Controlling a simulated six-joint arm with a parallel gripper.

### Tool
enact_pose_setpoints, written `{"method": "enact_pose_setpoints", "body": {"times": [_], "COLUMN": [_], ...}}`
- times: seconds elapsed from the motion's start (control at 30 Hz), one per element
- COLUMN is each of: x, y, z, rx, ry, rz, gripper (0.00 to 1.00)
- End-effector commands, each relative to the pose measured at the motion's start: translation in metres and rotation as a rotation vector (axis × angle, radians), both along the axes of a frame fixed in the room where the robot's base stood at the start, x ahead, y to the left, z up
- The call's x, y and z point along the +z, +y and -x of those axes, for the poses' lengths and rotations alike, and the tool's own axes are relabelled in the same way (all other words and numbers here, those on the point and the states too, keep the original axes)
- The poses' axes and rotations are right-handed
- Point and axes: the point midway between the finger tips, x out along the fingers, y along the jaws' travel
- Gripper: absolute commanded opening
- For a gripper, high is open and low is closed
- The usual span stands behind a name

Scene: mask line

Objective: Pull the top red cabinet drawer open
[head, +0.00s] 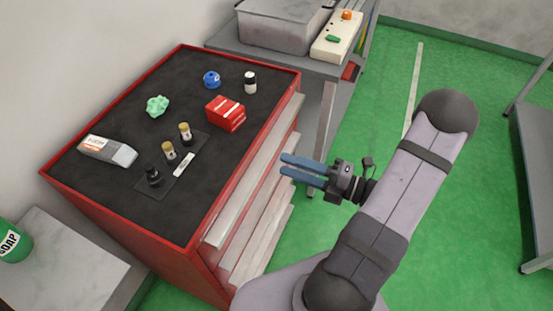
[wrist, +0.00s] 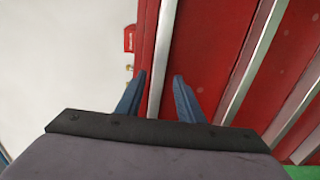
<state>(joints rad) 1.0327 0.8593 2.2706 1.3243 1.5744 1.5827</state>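The red cabinet (head: 190,255) stands at left centre, its drawer side facing right. The top drawer's long silver handle (head: 255,170) runs along just below the cabinet's top edge; the drawer looks shut. My gripper (head: 283,164) has blue fingers and is open and empty, pointing left at the drawer side. In the wrist view, the top handle (wrist: 162,50) passes between the two spread fingertips of my gripper (wrist: 159,75). Both fingers look apart from the handle; the depth between them is hard to judge.
Lower drawer handles (head: 258,225) run below the top one. The black cabinet top (head: 120,125) carries a red box (head: 225,113), bottles and other small items. A grey bench (head: 345,68) stands behind. Green floor (head: 455,200) is open to the right of the drawers.

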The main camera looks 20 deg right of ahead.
Motion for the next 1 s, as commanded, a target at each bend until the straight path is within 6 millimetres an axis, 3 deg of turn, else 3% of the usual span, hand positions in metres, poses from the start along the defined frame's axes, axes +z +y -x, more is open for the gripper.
{"method": "enact_pose_setpoints", "body": {"times": [0.33, 0.77, 0.9, 1.0], "x": [0.0, 0.0, 0.0, -0.001], "y": [0.028, 0.032, 0.032, 0.032], "z": [-0.026, -0.031, -0.031, -0.031], "rx": [0.004, 0.001, 0.001, 0.001], "ry": [0.001, 0.001, 0.001, 0.002], "rz": [-0.001, 0.001, 0.001, 0.002], "gripper": [0.34, 0.34, 0.03, 0.0]}}
